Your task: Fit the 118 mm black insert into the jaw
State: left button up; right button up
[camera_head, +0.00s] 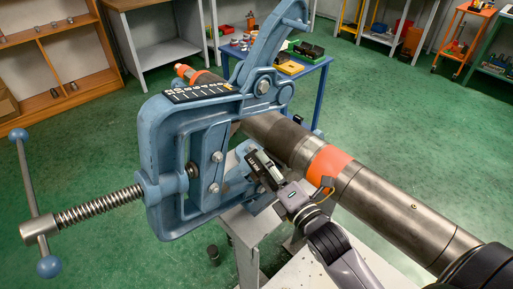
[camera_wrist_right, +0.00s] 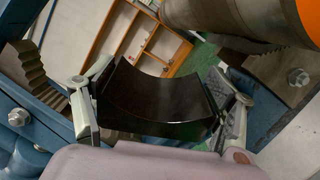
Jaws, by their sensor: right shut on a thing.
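The black insert (camera_wrist_right: 155,95) is a dark curved plate. In the right wrist view it lies across between the two fingers of my right gripper (camera_wrist_right: 162,108), which is shut on it. In the head view my right gripper (camera_head: 272,178) reaches into the lower opening of the blue pipe vise (camera_head: 165,150), below the pipe (camera_head: 275,135). The insert is mostly hidden there by the gripper and a pale-marked dark edge. In the wrist view, a toothed jaw piece (camera_wrist_right: 35,78) is at the left and another (camera_wrist_right: 280,72) at the right. My left gripper is not in view.
The long pipe with orange bands crosses the vise diagonally, close above my right gripper. The vise's screw (camera_head: 98,207) and handle (camera_head: 36,200) stick out at the left. A blue table (camera_head: 318,66) with small parts stands behind. Green floor is open around.

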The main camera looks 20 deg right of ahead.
jog(key=shift+w+r+m+y+b, duration=0.2)
jog(key=shift+w+m+y, duration=0.2)
jog(key=shift+w+m, duration=0.25)
jog(key=shift+w+r+m+y+b, duration=0.15)
jog(key=shift+w+m+y, duration=0.25)
jog(key=shift+w+m, duration=0.2)
jog(key=shift+w+a+r+m+g+y+b, duration=0.25)
jog(key=shift+w+r+m+y, duration=0.3)
jog(key=shift+w+r, duration=0.2)
jog(key=shift+w+a+r+m+g+y+b, duration=0.15)
jog(key=shift+w+a+r+m+y+b, duration=0.2)
jog(key=shift+w+r+y, duration=0.4)
jog(key=shift+s+d, duration=0.2)
jog(key=shift+s+a+r+p, duration=0.25)
jog(key=shift+s+a+p, duration=0.1)
jog(key=shift+a+p, duration=0.45)
jog(key=shift+s+a+r+p, duration=0.25)
jog(key=shift+s+a+p, duration=0.15)
jog(key=shift+a, duration=0.55)
jog(key=shift+s+a+r+p, duration=0.3)
jog(key=shift+a+p, duration=0.4)
jog(key=shift+a, duration=0.2)
jog(key=shift+p, duration=0.7)
